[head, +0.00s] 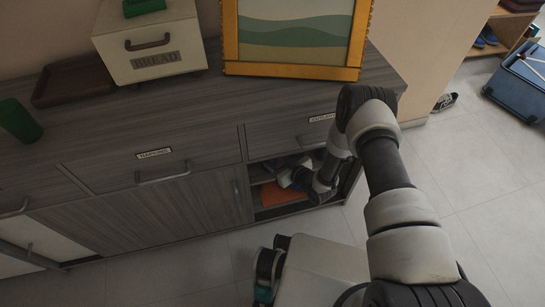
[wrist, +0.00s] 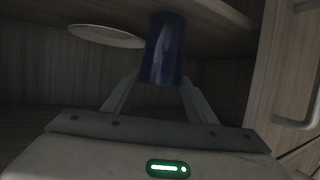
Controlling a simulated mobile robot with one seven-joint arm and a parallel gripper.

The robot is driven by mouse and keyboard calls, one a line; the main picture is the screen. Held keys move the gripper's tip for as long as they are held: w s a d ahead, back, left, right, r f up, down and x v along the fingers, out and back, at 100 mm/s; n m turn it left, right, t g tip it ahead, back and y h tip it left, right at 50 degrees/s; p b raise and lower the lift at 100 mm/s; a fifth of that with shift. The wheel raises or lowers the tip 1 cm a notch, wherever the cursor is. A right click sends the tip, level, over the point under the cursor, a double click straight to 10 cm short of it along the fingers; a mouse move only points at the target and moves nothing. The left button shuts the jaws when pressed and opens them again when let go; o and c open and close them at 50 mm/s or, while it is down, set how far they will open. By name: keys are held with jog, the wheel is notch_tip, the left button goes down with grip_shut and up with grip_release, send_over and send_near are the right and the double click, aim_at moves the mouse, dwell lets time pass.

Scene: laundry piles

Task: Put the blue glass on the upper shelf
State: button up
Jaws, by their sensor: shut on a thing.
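The blue glass (wrist: 165,45) is dark and upright in the wrist view, between the two fingers of my gripper (wrist: 160,82). My gripper is shut on it. They are inside an open wooden compartment. A wooden shelf board (wrist: 220,28) shows near the top of the wrist view, close to the glass; I cannot tell whether they touch. In the head view my arm reaches into the open right compartment (head: 257,209) of the grey sideboard. The glass cannot be made out there.
A pale oval plate (wrist: 104,36) is left of the glass. An orange thing (head: 278,194) lies in the compartment. On the sideboard top (head: 190,103) stand a bread box (head: 150,45), a framed picture (head: 295,40), a brown tray (head: 72,83) and a green cup (head: 18,121).

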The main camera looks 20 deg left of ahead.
jog(key=shift+f, duration=0.15)
jog(key=o, duration=1.7)
jog(key=p+v, duration=0.3)
jog(key=v, duration=0.9)
jog(key=shift+s+p, duration=0.1)
jog(key=shift+p, duration=0.25)
